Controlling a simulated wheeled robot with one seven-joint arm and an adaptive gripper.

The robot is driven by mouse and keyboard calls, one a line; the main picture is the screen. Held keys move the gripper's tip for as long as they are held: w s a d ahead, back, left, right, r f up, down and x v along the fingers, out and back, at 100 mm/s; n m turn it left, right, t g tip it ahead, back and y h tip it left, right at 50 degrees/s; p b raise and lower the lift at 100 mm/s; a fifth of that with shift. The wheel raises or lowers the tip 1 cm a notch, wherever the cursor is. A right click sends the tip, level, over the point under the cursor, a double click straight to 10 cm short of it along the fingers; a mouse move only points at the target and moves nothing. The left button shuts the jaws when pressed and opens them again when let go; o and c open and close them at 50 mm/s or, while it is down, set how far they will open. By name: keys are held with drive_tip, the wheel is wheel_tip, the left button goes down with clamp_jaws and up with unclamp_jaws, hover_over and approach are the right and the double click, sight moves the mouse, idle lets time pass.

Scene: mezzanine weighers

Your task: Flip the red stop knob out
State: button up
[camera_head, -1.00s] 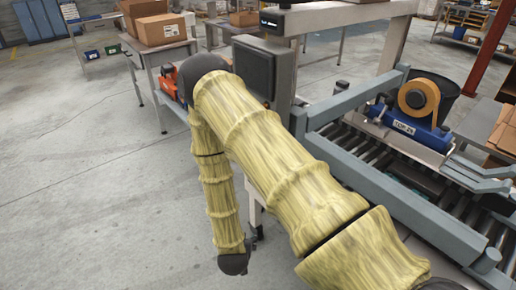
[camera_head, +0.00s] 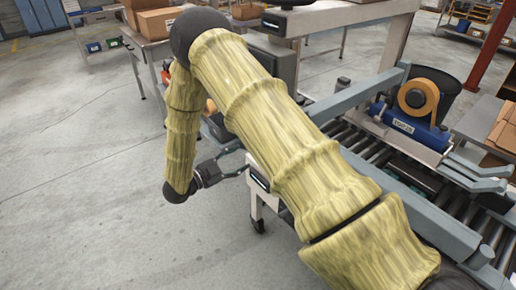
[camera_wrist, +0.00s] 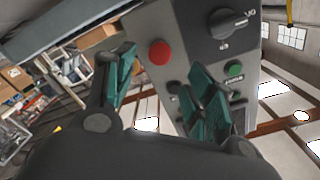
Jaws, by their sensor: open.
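The red stop knob (camera_wrist: 160,52) is a round red button on a grey control panel (camera_wrist: 190,40) in the wrist view. My gripper (camera_wrist: 164,68) is open, with green-padded fingers to the left and lower right of the knob. The knob shows in the gap between the fingertips, and nothing is held. I cannot tell how far the fingers are from the panel. In the head view my gripper (camera_head: 236,161) reaches right toward the conveyor's near end. The red knob is not visible there.
A black rotary switch (camera_wrist: 228,22) and a green button (camera_wrist: 234,71) sit on the same panel, right of the red knob. A roller conveyor (camera_head: 372,150) carries a blue tape machine (camera_head: 410,125). A table with cardboard boxes (camera_head: 165,22) stands behind. The floor at left is clear.

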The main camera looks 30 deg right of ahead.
drive_tip(key=d+p, duration=0.1)
drive_tip(key=d, duration=0.5)
drive_tip(key=d+p, duration=0.1)
drive_tip(key=d, duration=0.2)
drive_tip(key=shift+w+d+p, duration=0.2)
drive_tip(key=shift+w+p, duration=0.1)
drive_tip(key=shift+w, duration=0.05)
